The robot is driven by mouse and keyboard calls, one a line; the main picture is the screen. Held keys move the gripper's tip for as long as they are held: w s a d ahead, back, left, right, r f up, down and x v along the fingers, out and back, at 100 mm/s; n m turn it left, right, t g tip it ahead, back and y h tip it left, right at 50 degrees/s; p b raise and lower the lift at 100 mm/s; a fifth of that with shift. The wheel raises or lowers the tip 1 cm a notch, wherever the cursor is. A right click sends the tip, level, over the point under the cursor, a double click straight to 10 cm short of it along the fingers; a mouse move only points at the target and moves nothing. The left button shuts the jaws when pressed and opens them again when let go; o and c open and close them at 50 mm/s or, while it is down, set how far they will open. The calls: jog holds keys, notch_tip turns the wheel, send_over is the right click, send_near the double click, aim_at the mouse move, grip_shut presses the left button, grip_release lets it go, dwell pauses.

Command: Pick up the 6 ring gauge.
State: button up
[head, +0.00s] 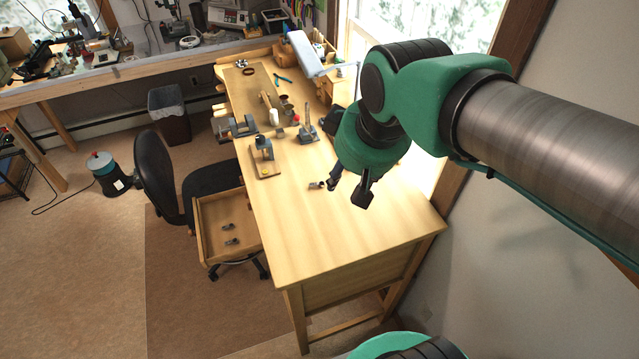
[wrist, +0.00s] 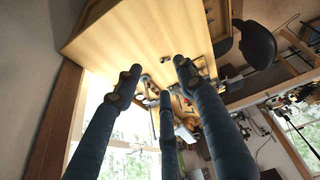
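My gripper (head: 348,190) is above the right side of the wooden bench, its fingers pointing down. In the wrist view my gripper (wrist: 157,75) has its fingers spread, with nothing between them. A small dark-and-grey piece (head: 317,185) lies on the bench just left of the fingers; it may be a ring gauge, but it is too small to read a 6. Two small grey pieces lie in the open drawer, an upper one (head: 228,225) and a lower one (head: 231,241); I cannot tell what they are. The fingers hide part of the bench top.
The bench (head: 335,235) is bare toward its near end. Farther back stand a small vise-like tool on a wooden base (head: 264,160), a white bottle (head: 273,117) and a lamp (head: 308,55). The open drawer (head: 207,232) juts out left, near a black chair (head: 156,175).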

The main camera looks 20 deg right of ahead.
jog(key=w+d+f+n+g+p, duration=0.1)
jog(key=w+n, duration=0.2)
jog(key=w, duration=0.6)
jog(key=n+g+p, duration=0.4)
jog(key=n, duration=0.6)
send_over(317, 185)
jog(key=d, duration=0.2)
notch_tip(317, 185, down, 19)
jog(key=shift+w+a, duration=0.2)
jog(key=shift+f, duration=4.2)
jog(key=shift+f, duration=0.15)
jog(key=shift+f+b, duration=0.35)
jog(key=shift+f, duration=2.15)
